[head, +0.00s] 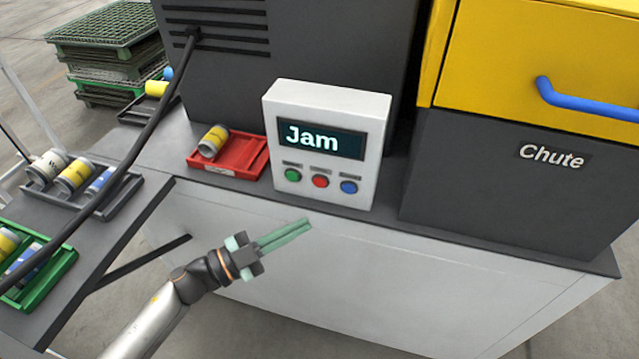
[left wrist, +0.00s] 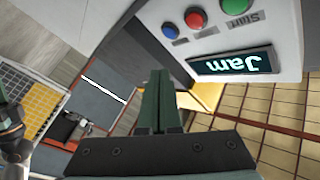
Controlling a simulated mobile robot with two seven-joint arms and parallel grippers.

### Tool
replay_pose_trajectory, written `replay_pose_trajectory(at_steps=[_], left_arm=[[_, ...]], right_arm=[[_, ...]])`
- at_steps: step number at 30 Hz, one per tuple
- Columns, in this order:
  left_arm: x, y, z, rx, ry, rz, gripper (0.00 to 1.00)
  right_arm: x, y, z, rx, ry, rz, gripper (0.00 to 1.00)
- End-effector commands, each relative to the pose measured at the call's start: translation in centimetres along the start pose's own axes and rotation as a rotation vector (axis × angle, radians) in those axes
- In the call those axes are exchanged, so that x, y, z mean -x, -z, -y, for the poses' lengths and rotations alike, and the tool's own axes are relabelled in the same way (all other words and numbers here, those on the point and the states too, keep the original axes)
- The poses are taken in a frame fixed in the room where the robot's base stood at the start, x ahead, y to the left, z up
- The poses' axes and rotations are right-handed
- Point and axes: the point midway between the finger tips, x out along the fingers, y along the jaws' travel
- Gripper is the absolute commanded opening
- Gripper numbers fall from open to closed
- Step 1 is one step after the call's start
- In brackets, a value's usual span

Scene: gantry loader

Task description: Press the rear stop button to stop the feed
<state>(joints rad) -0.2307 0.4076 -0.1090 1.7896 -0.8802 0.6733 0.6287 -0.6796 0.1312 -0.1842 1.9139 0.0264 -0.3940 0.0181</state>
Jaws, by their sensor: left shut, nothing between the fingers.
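A white control box (head: 329,97) stands on the grey machine top, its screen (head: 320,140) reading "Jam". Below the screen are a green button (head: 292,175), a red button (head: 320,181) and a blue button (head: 348,187). In the left wrist view the box appears upside down, with "Start" by the green button (left wrist: 233,5); the red button (left wrist: 195,19) and blue button (left wrist: 169,31) also show. The red button's label is unreadable. My left gripper (head: 307,226) is shut and empty, in front of and below the buttons, apart from them. No button is identifiable as the rear stop.
A red tray (head: 247,157) holding a can (head: 213,141) sits left of the box. A dark chute housing (head: 480,185) with a blue handle (head: 590,101) above stands right. Trays of cans are at left. Part of what looks like my right gripper is at the left wrist view's left edge.

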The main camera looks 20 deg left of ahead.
Motion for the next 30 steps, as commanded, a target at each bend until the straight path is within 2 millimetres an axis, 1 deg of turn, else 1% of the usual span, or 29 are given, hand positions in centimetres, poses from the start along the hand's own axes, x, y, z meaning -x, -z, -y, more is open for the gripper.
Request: replay_pose_trajectory(at_steps=[6,10,15,21,30], left_arm=[[-2.2,-1.8,1.6,-0.003,0.003,-0.001,0.0],[-3.5,-2.7,2.5,-0.002,0.002,-0.001,0.0],[-4.7,-3.4,3.4,-0.001,0.001,-0.001,0.0],[-5.2,-3.8,3.9,0.0,0.002,0.0,0.0],[-5.3,-3.8,3.9,0.001,0.002,0.001,0.0]], right_arm=[[-0.9,-1.0,0.0,0.0,0.001,0.001,0.5],[-1.3,-1.5,0.1,0.0,0.004,0.008,0.5],[-1.3,-1.3,0.3,0.0,0.008,0.01,0.5],[-1.4,-0.7,0.4,0.001,0.012,-0.003,0.5],[-1.4,-0.6,0.5,0.002,0.013,-0.006,0.5]])
